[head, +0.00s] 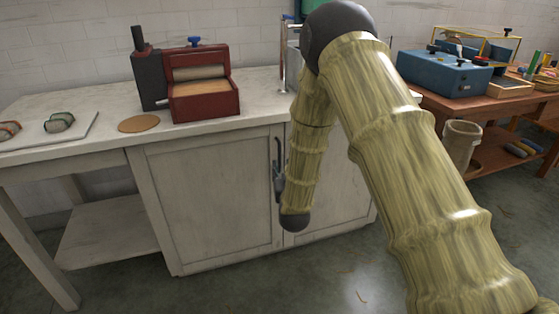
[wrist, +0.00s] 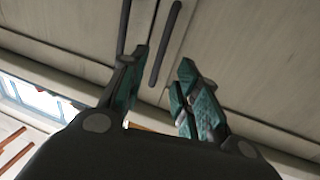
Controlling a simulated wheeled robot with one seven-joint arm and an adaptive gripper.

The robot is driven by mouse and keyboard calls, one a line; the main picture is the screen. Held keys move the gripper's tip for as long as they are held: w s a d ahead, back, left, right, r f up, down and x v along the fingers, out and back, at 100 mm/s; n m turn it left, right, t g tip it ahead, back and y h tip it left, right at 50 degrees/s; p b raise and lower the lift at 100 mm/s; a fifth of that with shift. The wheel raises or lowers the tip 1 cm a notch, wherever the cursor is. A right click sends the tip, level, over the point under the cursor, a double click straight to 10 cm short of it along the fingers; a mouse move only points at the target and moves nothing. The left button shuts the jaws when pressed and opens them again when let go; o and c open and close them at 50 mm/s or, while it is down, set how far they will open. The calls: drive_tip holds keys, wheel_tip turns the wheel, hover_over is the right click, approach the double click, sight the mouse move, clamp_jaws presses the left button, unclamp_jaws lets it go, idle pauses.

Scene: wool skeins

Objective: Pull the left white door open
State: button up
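The left white door (head: 212,195) is a framed panel of the white cabinet and looks closed. Its dark upright bar handle (head: 278,152) is at its right edge. My gripper (head: 279,185) is in front of the handle's lower part, partly hidden by my arm. In the wrist view my gripper (wrist: 162,92) is open, its fingers apart. One dark bar handle (wrist: 166,42) shows between and beyond the fingers, and another bar (wrist: 123,28) runs behind the left finger. I cannot tell whether a finger touches either bar.
The right white door (head: 335,190) is partly behind my arm. On the white worktop (head: 75,148) stand a red roller machine (head: 205,100) and a round brown disc (head: 139,124). A wooden bench with a blue box (head: 445,75) is at right. Floor before the left door looks clear.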

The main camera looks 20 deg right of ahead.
sight(280, 158)
drive_tip(key=w, duration=0.2)
drive_tip(key=w+d+b, duration=0.1)
drive_tip(key=w, duration=0.5)
drive_tip(key=shift+w+d, duration=0.1)
drive_tip(key=shift+d, duration=0.1)
clamp_jaws()
